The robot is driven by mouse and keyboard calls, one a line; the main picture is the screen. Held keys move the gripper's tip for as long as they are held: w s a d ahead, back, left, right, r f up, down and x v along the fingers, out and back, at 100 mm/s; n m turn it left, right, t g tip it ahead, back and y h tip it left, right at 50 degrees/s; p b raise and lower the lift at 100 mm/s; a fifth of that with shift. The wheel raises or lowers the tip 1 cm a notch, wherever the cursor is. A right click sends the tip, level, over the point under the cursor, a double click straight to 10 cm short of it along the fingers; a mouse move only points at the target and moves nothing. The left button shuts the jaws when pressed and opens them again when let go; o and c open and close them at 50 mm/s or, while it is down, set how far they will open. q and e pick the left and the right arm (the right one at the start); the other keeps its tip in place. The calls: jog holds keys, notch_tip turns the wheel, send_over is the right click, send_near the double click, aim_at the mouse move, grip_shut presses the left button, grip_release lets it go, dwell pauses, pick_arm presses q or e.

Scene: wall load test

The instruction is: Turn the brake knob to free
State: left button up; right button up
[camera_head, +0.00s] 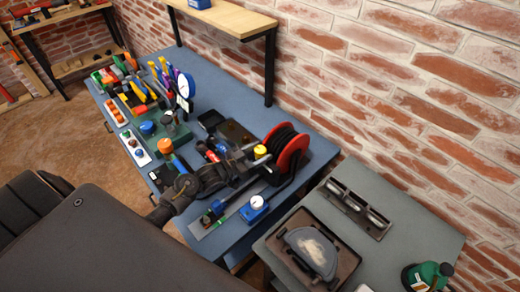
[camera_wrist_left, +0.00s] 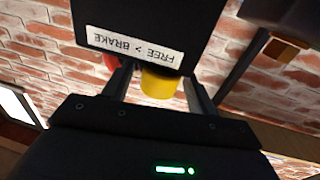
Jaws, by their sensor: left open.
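The yellow brake knob (camera_head: 260,150) sits beside a red reel wound with black (camera_head: 298,150) on the blue-grey bench. In the left wrist view the knob (camera_wrist_left: 158,86) projects from a black housing (camera_wrist_left: 150,15) with a white label (camera_wrist_left: 134,45) reading FREE and BRAKE, upside down in this view. My left gripper (camera_wrist_left: 158,92) is open, with one finger on each side of the knob. I cannot tell whether either finger touches it. In the head view the left gripper (camera_head: 246,165) reaches in from the left, close to the knob. My right gripper is not visible.
A blue device (camera_head: 254,208) stands just in front. A second table (camera_head: 415,225) with a dark tray (camera_head: 290,262) is at right. A brick wall runs behind.

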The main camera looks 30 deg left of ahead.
pick_arm(q)
jog(key=shift+w+d, duration=0.15)
jog(key=shift+w, duration=0.2)
jog(key=shift+c, duration=0.5)
